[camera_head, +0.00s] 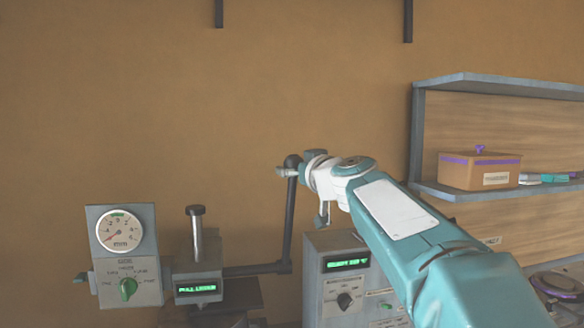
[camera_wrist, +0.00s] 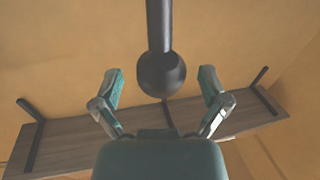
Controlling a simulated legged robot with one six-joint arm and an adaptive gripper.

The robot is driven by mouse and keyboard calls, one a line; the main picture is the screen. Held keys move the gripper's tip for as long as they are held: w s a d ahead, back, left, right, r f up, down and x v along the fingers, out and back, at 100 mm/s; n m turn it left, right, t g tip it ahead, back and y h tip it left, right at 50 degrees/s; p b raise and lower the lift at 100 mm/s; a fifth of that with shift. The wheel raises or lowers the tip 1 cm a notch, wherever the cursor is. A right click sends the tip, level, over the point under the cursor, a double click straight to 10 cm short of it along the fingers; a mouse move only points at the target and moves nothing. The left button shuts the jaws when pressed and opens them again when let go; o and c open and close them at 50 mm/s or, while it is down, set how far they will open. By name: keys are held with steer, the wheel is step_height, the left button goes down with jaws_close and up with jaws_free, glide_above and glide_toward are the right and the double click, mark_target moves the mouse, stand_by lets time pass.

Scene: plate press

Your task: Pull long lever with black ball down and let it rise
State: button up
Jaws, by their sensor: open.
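The long lever (camera_head: 287,222) rises from the press and ends in a black ball (camera_head: 292,161). In the wrist view the black ball (camera_wrist: 161,75) sits centred between the spread fingers of my gripper (camera_wrist: 161,80), with gaps on both sides. The lever's dark shaft (camera_wrist: 159,25) runs up from the ball to the picture's top edge. In the head view my gripper (camera_head: 300,192) is at the lever's top end, and one finger overlaps the ball's area. Whether a finger touches the ball cannot be told there.
The press (camera_head: 197,262) has a green display reading PULL LEVER. A gauge panel (camera_head: 125,255) with a green knob stands left of it. A control box (camera_head: 325,285) with a dark knob is below my arm. A wall shelf (camera_head: 418,150) holds a brown box (camera_head: 478,172) at right.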

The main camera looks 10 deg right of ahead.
steer(key=shift+w+a, duration=0.15)
steer(key=shift+w, duration=0.35)
